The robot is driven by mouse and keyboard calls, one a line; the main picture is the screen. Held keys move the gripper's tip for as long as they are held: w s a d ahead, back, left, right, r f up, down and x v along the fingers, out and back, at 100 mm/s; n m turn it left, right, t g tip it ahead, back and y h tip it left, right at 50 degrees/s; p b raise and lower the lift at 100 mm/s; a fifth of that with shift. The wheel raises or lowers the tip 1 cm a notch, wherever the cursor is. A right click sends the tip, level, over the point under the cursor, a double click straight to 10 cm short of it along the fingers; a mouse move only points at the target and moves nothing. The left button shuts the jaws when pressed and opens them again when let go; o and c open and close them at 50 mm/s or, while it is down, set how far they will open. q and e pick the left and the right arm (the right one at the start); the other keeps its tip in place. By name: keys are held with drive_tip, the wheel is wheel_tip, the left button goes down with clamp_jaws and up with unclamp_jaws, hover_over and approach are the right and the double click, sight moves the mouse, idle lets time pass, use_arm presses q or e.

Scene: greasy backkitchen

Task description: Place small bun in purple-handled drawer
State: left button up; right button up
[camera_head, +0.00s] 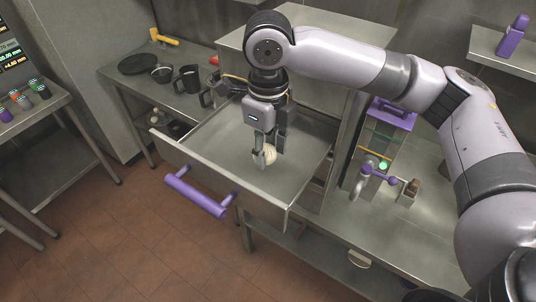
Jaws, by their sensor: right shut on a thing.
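The purple-handled drawer (208,168) is pulled open in the middle of the head view, with its purple handle (196,195) on the front panel. My right gripper (268,155) points down over the inside of the open drawer. It is shut on the small bun (270,156), which is pale and round and partly covered by the fingers. The bun is within the drawer's outline, low near its floor; I cannot tell whether it touches the floor. The rest of the drawer's visible floor is bare. My left gripper is not in view.
A steel counter at the left back holds a dark pan (139,64), black mugs (187,79) and a yellow-handled tool (163,37). The right counter holds a purple-topped device (393,112). Small colored jars (24,101) stand at far left. Open tiled floor lies in front.

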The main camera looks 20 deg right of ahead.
sight(268, 158)
wheel_tip(268, 158, down, 3)
idle(0.3)
drive_tip(key=o, duration=0.9)
drive_tip(key=shift+f, duration=0.1)
wheel_tip(268, 158, up, 12)
drive_tip(key=shift+r+b, duration=0.15)
drive_tip(key=shift+b, duration=0.5)
